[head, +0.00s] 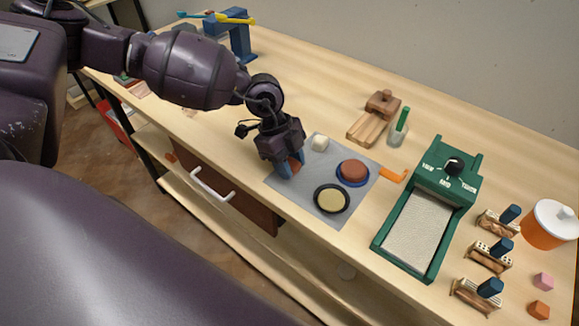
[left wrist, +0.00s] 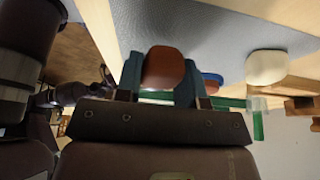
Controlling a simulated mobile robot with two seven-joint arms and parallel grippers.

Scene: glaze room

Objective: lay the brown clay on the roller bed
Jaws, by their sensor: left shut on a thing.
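My left gripper (head: 290,167) is at the left part of the grey mat, pointing down. Its blue fingers are shut on the brown clay (left wrist: 163,68), a rounded reddish-brown lump that shows between them in the left wrist view. In the head view the clay (head: 297,160) is mostly hidden by the fingers. I cannot tell whether it touches the mat. The roller bed (head: 415,229) is a pale, speckled, empty surface in a green frame (head: 436,262), right of the mat. A dial is on the frame's far end. My right gripper is not in view.
The grey mat (head: 300,199) also holds a white lump (head: 319,143), a reddish disc (head: 352,168) on a blue dish and a yellow disc (head: 332,201) on a black dish. An orange handle (head: 392,176) sticks out left of the green frame. Blue-handled stamps (head: 489,256) stand to its right.

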